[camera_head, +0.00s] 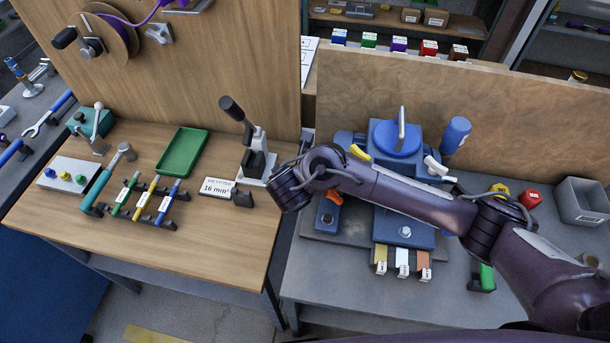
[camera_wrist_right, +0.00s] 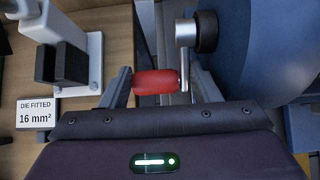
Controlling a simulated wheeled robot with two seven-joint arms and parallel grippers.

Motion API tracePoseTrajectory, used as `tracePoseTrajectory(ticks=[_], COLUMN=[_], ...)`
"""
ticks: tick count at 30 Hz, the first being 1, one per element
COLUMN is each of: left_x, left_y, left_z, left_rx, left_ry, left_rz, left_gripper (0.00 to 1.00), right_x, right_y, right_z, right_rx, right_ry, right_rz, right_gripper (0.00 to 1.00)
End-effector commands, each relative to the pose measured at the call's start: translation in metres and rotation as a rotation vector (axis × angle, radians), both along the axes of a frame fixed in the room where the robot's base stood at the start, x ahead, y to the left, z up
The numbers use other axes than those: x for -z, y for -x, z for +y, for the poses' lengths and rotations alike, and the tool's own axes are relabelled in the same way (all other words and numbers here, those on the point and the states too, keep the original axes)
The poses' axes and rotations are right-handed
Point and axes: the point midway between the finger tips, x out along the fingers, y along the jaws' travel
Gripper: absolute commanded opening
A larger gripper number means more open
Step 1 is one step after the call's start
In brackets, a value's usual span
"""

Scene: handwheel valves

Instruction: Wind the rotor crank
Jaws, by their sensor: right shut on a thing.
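The crank shows in the right wrist view, with a red grip (camera_wrist_right: 156,82) on a thin silver arm (camera_wrist_right: 187,60). The arm joins a dark hub (camera_wrist_right: 206,32) at the large blue-grey rotor body (camera_wrist_right: 258,45). My right gripper (camera_wrist_right: 160,88) is shut on the red grip, with one finger at each end of it. In the head view my right arm (camera_head: 410,195) reaches in from the right across the blue machine (camera_head: 405,228). Its fingers and the crank grip cannot be made out there. My left gripper is not in view.
A wooden bench (camera_head: 205,255) on the left holds a green tray (camera_head: 182,152), a lever press (camera_head: 257,150), a die sign (camera_head: 217,187) and several coloured tools. A wooden backboard (camera_head: 480,110) rises behind the machine.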

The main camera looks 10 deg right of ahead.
Motion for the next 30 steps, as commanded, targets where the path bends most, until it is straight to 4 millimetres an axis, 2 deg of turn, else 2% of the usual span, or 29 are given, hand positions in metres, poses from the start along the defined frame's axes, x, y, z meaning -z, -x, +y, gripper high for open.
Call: tracePoseTrajectory(ticks=[3,4,6,16,25,30], left_x=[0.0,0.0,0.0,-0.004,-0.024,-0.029], left_y=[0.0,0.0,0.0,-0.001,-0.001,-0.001], left_z=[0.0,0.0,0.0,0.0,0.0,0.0], left_rx=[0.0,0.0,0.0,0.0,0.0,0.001], left_ry=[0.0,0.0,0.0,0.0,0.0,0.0], left_rz=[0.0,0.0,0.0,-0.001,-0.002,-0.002], left_gripper=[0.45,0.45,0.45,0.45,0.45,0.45], right_x=[0.0,0.0,0.0,-0.004,-0.041,-0.053], right_y=[0.0,0.0,0.0,0.004,0.036,0.049], right_z=[0.0,0.0,0.0,0.002,0.013,0.016], right_rx=[0.001,0.001,0.001,0.0,0.0,-0.001], right_ry=[-0.002,-0.002,-0.002,-0.003,-0.008,-0.004], right_rz=[0.001,0.001,0.003,0.003,0.005,0.004], right_gripper=[0.33,0.59,0.65,0.65,0.65,0.65])
